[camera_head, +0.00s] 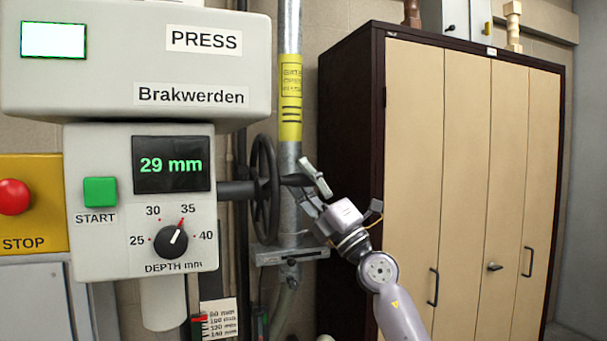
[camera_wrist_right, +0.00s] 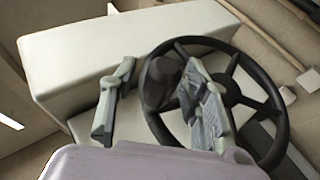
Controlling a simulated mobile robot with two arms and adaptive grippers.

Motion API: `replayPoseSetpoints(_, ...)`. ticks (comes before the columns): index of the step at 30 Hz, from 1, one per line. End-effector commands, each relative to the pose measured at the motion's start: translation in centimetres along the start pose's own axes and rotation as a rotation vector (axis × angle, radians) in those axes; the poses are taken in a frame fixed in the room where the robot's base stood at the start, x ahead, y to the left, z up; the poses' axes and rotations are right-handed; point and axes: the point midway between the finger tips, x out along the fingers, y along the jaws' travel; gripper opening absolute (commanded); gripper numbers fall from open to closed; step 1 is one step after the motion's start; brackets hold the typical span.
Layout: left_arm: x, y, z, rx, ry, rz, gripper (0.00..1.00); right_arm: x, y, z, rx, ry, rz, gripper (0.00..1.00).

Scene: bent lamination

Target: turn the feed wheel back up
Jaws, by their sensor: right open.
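The black feed wheel (camera_head: 265,190) stands almost edge-on at the right side of the press control box (camera_head: 140,235), on a dark shaft. Its dark handle (camera_head: 295,180) sticks out to the right. My right gripper (camera_head: 309,183) is open at the handle. In the right wrist view, the wheel (camera_wrist_right: 277,95) fills the right half, and the handle (camera_wrist_right: 160,82) lies between the spread fingers (camera_wrist_right: 155,85); whether either touches it I cannot tell. The display (camera_head: 171,164) reads 29 mm. The depth knob (camera_head: 171,241) points near 35. My left gripper is not in view.
A vertical pipe (camera_head: 291,30) with a yellow label runs just behind the wheel, with a grey bracket (camera_head: 290,255) below. A tall cabinet (camera_head: 415,130) stands to the right. The red stop button (camera_head: 13,197) and green start button (camera_head: 100,191) are at left.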

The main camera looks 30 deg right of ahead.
Motion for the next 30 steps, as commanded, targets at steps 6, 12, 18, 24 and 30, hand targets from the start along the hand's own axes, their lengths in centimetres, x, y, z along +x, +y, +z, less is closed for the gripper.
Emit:
replayPoseSetpoints(6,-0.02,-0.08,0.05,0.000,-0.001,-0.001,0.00,0.13,-0.03,-0.02,0.000,0.000,0.000,0.43)
replayPoseSetpoints(12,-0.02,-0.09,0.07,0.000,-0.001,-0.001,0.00,0.11,-0.02,-0.01,0.000,0.000,0.000,0.34)
replayPoseSetpoints(18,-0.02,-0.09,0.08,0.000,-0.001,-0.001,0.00,0.10,-0.01,0.00,0.000,0.000,0.000,0.20)
replayPoseSetpoints(24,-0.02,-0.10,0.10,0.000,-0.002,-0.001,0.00,0.10,-0.02,0.01,0.000,0.000,0.000,0.07)
replayPoseSetpoints(30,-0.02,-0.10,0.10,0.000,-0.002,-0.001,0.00,0.09,-0.03,0.01,0.000,0.000,0.000,0.00)
